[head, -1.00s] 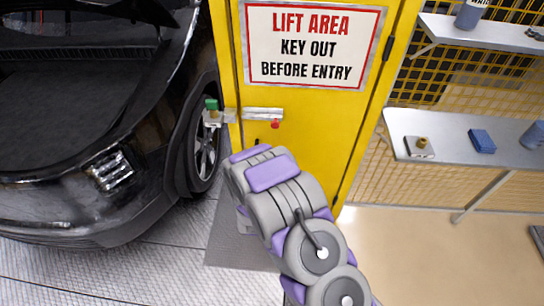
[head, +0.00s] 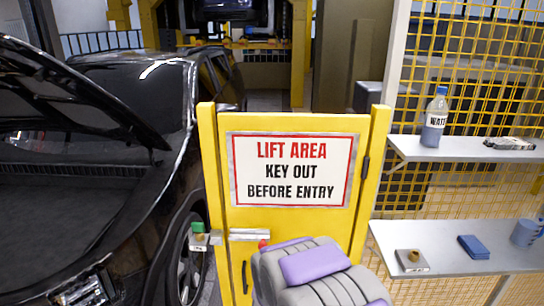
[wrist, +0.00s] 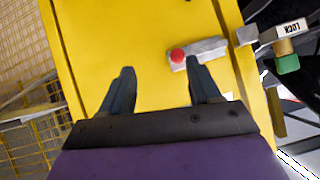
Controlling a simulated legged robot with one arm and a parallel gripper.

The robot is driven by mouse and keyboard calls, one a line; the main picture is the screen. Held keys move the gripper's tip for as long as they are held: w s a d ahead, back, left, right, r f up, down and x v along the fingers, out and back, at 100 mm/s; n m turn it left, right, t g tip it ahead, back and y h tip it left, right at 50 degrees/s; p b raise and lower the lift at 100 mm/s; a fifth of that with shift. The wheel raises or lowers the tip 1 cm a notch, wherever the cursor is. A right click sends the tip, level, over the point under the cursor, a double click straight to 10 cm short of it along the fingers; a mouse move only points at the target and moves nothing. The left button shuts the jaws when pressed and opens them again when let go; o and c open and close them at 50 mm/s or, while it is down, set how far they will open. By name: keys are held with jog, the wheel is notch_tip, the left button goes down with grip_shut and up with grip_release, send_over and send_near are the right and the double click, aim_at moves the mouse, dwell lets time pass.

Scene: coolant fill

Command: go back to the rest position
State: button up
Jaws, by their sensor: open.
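My gripper (wrist: 161,80) shows in the wrist view with its two dark fingers spread apart and nothing between them. It faces the yellow gate (wrist: 110,35), close to a metal latch bar with a red knob (wrist: 178,56). In the head view my grey and purple arm rises from the bottom edge in front of the gate (head: 290,125), and its fingers are hidden. The latch bar (head: 249,235) lies across the gate's left side. A green-topped lock piece (head: 198,229) sits at its left end; the wrist view shows it upside down beside a LOCK label (wrist: 291,30).
A black car (head: 70,190) with its hood raised stands at the left. At the right are an upper shelf with a water bottle (head: 435,118) and a lower shelf (head: 430,235) with a small brass-knobbed block (head: 412,260), blue sponge (head: 473,247) and mug (head: 526,233).

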jog(key=s+d+r+g, duration=0.4)
jog(key=s+d+r, duration=0.1)
jog(key=s, duration=0.9)
jog(key=s+d+r+n+g, duration=0.1)
jog(key=s+d+r+g, duration=0.3)
jog(key=s, duration=1)
jog(key=s+d+r+g, duration=0.4)
jog(key=s+d+r, duration=0.2)
jog(key=s, duration=0.8)
jog(key=shift+s+r+n+g+h, duration=0.25)
jog(key=shift+s+n+g+h, duration=0.05)
jog(key=shift+s+g, duration=0.1)
jog(key=shift+w, duration=0.1)
